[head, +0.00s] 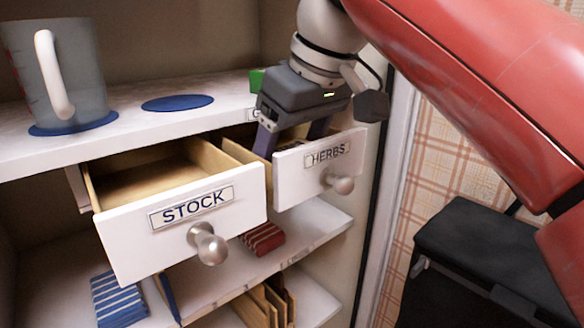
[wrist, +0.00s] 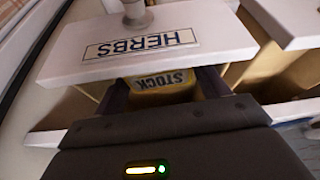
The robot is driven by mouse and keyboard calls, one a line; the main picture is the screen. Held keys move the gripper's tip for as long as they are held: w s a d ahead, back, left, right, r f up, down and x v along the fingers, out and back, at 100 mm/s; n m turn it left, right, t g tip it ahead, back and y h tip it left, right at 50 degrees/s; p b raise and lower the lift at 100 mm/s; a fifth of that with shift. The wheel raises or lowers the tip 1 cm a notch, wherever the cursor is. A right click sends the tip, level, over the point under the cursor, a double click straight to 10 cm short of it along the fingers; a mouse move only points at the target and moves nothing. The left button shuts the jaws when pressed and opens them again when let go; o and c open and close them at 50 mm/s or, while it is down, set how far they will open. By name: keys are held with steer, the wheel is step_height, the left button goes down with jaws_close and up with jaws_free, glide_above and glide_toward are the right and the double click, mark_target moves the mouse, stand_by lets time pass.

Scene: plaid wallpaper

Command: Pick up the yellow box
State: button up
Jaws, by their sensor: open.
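The yellow box (wrist: 162,97) lies inside the pulled-out HERBS drawer, seen in the wrist view with a STOCK label on its side. In the head view the HERBS drawer (head: 290,184) front and my gripper mostly hide it. My gripper (head: 292,135) reaches down into that drawer from above. In the wrist view my gripper (wrist: 164,92) is open, with one dark finger to each side of the box. Whether the fingers touch it, I cannot tell. The HERBS drawer front (wrist: 215,40) is just beyond the fingers.
The STOCK drawer (head: 128,239) is also pulled out, left of the HERBS drawer, and looks empty. A grey mug (head: 85,75) stands on a blue disc on the shelf above, beside an empty blue disc (head: 178,103). A green object (head: 256,80) sits behind my gripper. Folded cloths lie below.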

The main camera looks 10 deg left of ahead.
steer(key=shift+a+f, duration=0.15)
steer(key=shift+f, duration=0.2)
steer(key=shift+c, duration=0.3)
steer(key=c, duration=0.6)
